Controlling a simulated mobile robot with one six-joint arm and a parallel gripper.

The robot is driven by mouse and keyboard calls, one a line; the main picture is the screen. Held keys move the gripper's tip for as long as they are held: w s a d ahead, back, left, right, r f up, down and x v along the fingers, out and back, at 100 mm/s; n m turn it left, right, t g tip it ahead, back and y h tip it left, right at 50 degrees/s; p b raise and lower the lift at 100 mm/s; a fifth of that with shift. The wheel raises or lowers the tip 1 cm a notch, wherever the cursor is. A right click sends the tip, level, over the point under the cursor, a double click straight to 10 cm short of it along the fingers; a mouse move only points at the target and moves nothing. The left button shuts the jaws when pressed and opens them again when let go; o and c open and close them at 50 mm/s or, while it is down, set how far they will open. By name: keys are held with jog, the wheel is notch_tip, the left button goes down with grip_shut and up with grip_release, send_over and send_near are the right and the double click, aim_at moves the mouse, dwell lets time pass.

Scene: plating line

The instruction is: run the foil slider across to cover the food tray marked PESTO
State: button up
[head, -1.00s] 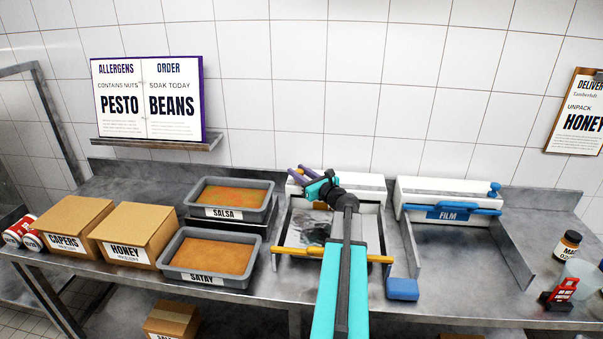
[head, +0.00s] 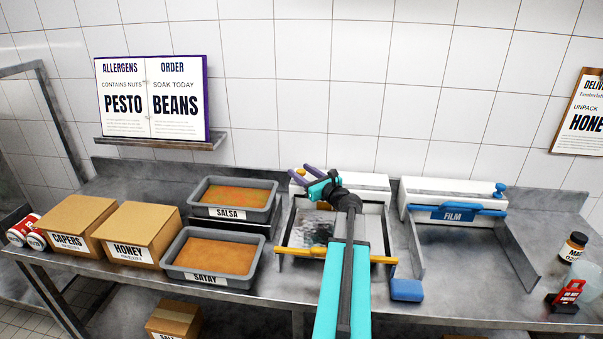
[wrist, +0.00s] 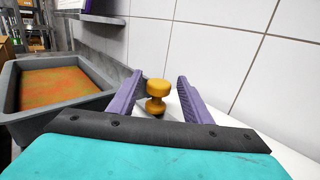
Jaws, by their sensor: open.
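The foil dispenser has a white box (head: 365,182) at the back and a yellow bar (head: 300,251) across its front. A grey, foil-like patch (head: 308,228) shows between its side rails, partly behind my arm. A yellow knob (wrist: 157,92) stands by the white box, in the wrist view. My gripper (head: 292,172) is open at the box's left end; in the wrist view its purple fingers (wrist: 160,76) stand either side of the knob, with gaps. No tray label reading PESTO shows; the word is only on the wall board (head: 122,104).
A SALSA tray (head: 233,212) and a SATAY tray (head: 212,279) stand left of the dispenser, near CAPERS and HONEY boxes (head: 140,224). A FILM dispenser (head: 440,193) with a blue slider is to the right. A blue block (head: 406,290) lies at the dispenser's front right corner.

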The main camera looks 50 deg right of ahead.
jog(key=v, duration=1.3)
jog(key=shift+s+a, duration=0.15)
dwell(0.3)
